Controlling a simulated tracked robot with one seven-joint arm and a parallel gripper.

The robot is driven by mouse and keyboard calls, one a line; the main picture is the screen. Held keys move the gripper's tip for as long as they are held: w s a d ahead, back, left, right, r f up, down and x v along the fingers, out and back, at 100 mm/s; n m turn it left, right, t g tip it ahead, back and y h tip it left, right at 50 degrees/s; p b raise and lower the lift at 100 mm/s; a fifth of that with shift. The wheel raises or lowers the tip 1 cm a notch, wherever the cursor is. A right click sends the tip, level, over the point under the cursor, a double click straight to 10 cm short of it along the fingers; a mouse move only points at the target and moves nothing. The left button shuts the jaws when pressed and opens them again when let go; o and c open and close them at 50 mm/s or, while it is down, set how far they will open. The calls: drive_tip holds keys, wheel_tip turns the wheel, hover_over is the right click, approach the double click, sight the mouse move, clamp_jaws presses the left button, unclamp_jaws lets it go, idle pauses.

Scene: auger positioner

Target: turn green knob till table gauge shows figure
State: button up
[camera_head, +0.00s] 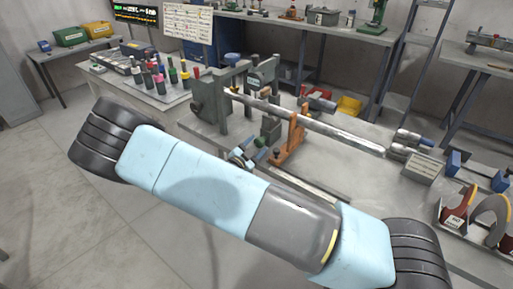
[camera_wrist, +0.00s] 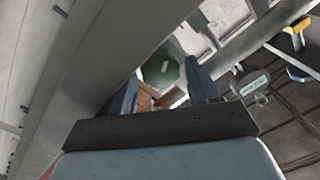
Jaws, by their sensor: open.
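The green knob (camera_wrist: 160,70) shows in the wrist view as a dark green round face with a small pale mark. In the head view a small green spot (camera_head: 259,141), seemingly the same knob, sits low on the machine. My gripper (camera_wrist: 161,70) is open, its two blue fingers to the left and right of the knob in the picture. I cannot tell whether they touch it. In the head view my gripper (camera_head: 249,154) is just below and left of the green spot, partly hidden by my arm. I cannot make out a gauge figure.
A round grey part with a pale label (camera_wrist: 253,86) is right of my fingers. The machine carries a long metal auger (camera_head: 320,128) and an orange support (camera_head: 291,140). A grey block (camera_head: 422,167) sits right.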

drive_tip(key=shift+s+f, duration=0.15)
drive_tip(key=v, duration=1.3)
drive_tip(key=shift+s+a, duration=0.2)
drive_tip(key=shift+a, duration=0.1)
